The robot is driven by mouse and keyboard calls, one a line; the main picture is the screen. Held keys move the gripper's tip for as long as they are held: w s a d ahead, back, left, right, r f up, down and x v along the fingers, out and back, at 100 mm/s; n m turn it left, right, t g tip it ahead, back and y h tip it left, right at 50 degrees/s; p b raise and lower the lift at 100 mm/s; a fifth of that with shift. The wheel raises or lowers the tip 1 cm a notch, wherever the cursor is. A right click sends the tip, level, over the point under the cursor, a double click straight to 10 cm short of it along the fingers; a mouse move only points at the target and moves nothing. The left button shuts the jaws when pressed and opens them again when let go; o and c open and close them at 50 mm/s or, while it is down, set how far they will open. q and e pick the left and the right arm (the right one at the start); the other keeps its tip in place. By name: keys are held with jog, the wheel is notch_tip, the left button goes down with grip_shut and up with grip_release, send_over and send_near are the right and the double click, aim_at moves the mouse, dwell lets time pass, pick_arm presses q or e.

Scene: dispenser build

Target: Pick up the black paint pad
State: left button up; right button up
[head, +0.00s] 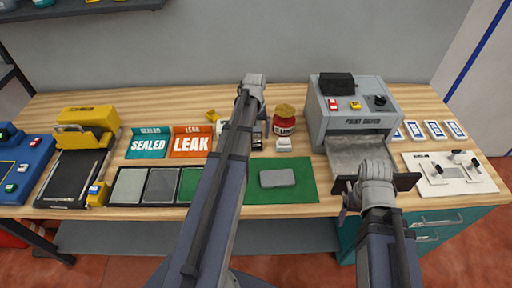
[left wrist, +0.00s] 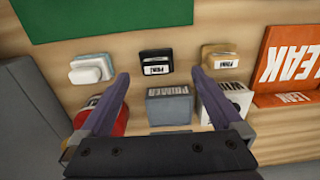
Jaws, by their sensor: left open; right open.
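The black paint pad (left wrist: 156,65), with a white label, lies on the wooden bench in the left wrist view, between a white pad (left wrist: 92,68) and a tan-yellow pad (left wrist: 219,57). My left gripper (left wrist: 161,76) is open and empty. Its fingertips appear on either side of the black pad in the picture, with no visible contact. In the head view, the black pad (head: 257,144) shows just right of my left arm, which hides the area beside it. My right gripper (head: 377,186) is open in front of the paint dryer; its fingers are partly hidden.
Behind the pads stand a red jar (head: 284,120), a grey primer container (left wrist: 170,106) and a white container (left wrist: 236,98). A green mat (head: 300,190) with a grey block (head: 277,178) lies in front. The paint dryer (head: 352,112) stands to the right, LEAK and SEALED bins left.

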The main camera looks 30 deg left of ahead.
aim_at(256, 141)
pick_arm(q)
jog(key=f+b, duration=0.5)
jog(key=shift+w+d+f, duration=0.1)
jog(key=shift+w+d, duration=0.1)
jog(key=shift+c, duration=0.2)
jog(key=c, duration=1.5)
jog(key=shift+r+p, duration=0.25)
jog(key=shift+p, duration=0.05)
notch_tip(256, 141, up, 10)
jog(key=p, duration=1)
jog(key=shift+f, duration=0.1)
